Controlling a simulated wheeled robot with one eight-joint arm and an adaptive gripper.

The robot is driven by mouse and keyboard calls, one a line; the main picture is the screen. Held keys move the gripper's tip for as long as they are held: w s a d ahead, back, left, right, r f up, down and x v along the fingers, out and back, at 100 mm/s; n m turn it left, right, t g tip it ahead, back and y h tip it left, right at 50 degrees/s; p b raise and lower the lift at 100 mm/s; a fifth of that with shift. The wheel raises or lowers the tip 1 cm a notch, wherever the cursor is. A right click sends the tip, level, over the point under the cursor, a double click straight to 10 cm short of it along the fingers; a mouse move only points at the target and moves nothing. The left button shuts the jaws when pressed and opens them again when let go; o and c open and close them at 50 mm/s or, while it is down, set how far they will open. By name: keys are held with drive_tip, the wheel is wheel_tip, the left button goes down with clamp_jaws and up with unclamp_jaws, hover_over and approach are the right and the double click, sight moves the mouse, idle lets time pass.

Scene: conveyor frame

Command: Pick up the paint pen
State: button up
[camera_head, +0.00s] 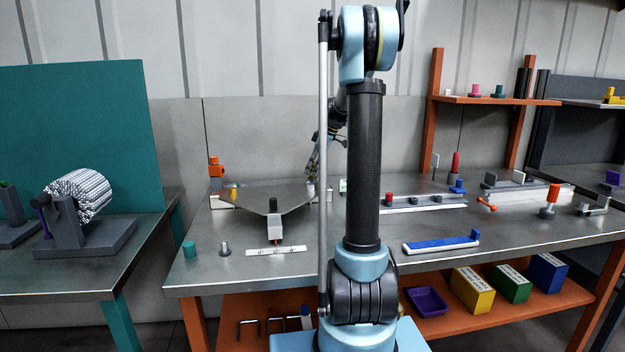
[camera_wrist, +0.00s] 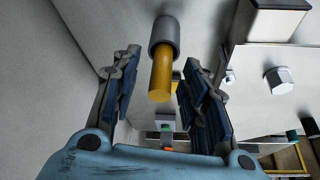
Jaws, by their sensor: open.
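A yellow cylinder with a wider grey end (camera_wrist: 162,75) shows in the wrist view; it may be the paint pen, but I see no label. It lies between the open fingers of my gripper (camera_wrist: 155,85), with gaps on both sides, and neither finger appears to touch it. In the head view my gripper (camera_head: 313,168) is over the back of the middle table, partly behind my own arm. I cannot clearly make out the yellow cylinder there.
The grey metal table (camera_head: 230,262) holds an orange item (camera_head: 215,168) at back left, a white ruled strip (camera_head: 276,251) in front and a blue-and-white tool (camera_head: 441,243) at right. In the wrist view a hex-headed piece (camera_wrist: 279,79) is right of the fingers.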

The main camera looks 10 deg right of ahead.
drive_tip(key=shift+a+f, duration=0.2)
drive_tip(key=shift+f, duration=0.2)
clamp_jaws()
drive_tip(key=shift+r, duration=0.1)
